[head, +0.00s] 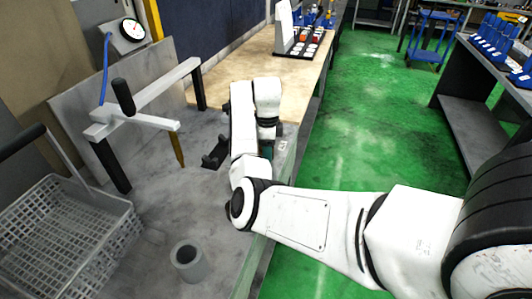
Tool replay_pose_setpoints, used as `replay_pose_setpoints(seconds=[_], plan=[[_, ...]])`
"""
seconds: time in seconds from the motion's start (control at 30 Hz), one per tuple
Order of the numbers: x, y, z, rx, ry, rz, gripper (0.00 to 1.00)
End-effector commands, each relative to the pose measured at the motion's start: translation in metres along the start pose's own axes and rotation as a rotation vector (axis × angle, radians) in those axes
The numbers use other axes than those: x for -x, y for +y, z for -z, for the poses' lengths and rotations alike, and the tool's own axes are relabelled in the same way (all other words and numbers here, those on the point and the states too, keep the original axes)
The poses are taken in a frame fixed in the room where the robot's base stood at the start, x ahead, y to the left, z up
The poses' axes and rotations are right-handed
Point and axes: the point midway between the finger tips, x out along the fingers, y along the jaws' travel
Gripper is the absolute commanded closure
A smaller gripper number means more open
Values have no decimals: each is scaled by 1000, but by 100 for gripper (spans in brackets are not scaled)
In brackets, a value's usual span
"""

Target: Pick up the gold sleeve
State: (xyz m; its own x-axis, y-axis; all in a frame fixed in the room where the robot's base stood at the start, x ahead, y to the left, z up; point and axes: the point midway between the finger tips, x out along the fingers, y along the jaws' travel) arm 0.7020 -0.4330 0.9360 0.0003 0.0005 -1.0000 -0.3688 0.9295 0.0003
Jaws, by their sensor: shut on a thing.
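I cannot make out a gold sleeve in the head view. My white arm reaches in from the right and folds over the bench edge, with its wrist end (268,105) turned down there. My gripper's fingers are hidden behind the arm, so I cannot see them or anything between them. A grey hollow cylinder (188,262) stands upright on the grey bench top at the front, apart from the arm.
A dark two-ended piece (215,154) lies left of my arm. A grey wire basket (65,235) stands front left.

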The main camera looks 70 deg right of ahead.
Motion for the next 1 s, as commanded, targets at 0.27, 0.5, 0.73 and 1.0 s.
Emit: replay_pose_setpoints(seconds=[0.27,0.5,0.73,1.0], plan=[[1,0,0,-1,0,2,93],[4,-1,0,0,0,3,93],[24,-1,0,-2,-1,5,93],[72,26,5,0,-4,6,93]])
